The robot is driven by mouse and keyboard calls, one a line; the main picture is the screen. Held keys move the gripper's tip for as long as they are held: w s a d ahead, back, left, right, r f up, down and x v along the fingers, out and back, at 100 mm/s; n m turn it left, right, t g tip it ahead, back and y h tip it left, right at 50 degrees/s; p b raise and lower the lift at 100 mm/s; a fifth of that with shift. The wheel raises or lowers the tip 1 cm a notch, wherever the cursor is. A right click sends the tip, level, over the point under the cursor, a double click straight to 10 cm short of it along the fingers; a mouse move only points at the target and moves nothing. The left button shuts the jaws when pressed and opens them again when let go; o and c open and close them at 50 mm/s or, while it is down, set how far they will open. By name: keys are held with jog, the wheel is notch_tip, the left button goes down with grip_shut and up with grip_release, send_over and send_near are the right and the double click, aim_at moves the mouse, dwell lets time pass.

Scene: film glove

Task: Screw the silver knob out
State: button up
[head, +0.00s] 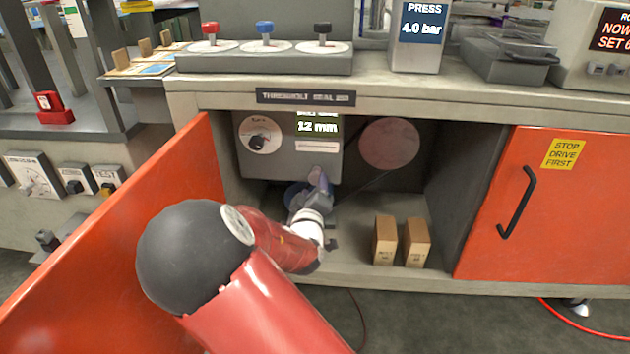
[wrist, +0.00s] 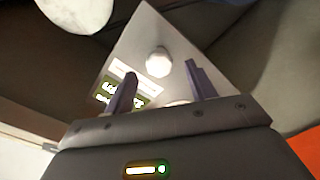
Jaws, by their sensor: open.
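The silver knob (wrist: 157,62) is a small round pale knob on the grey panel in the wrist view. It sits just beyond the fingertips, roughly midway between them. My gripper (wrist: 160,78) is open, with a finger on either side and nothing visible between the tips touching them. In the head view my gripper (head: 318,178) reaches into the open cabinet, at the lower edge of the grey panel box (head: 290,160). I cannot make out the knob there; my gripper or arm seems to hide it.
The panel has a dial (head: 258,135) and a 12 mm display (head: 317,124). A round disc (head: 389,144) is on the cabinet's back wall. Two wooden blocks (head: 386,240) stand on the cabinet floor at right. Orange doors flank the opening, left (head: 150,230) and right (head: 570,215).

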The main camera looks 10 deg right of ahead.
jog(key=v, duration=0.2)
jog(key=shift+s+a, duration=0.15)
jog(key=shift+s, duration=0.25)
notch_tip(320, 180, down, 3)
jog(key=s+d+m+g+y, duration=0.2)
jog(key=m+g, duration=0.2)
jog(key=s+r+m+g+y, duration=0.1)
jog(key=s+r+g, duration=0.2)
jog(key=s, duration=1.1)
jog(key=s+r+m+g+y+p, duration=0.1)
jog(key=s+r+g, duration=0.3)
jog(key=s+r, duration=0.5)
jog(key=s+y, duration=0.1)
jog(key=s, duration=0.4)
jog(key=shift+s+m+g+y, duration=0.3)
jog(key=shift+s+m, duration=0.05)
jog(key=shift+m, duration=0.05)
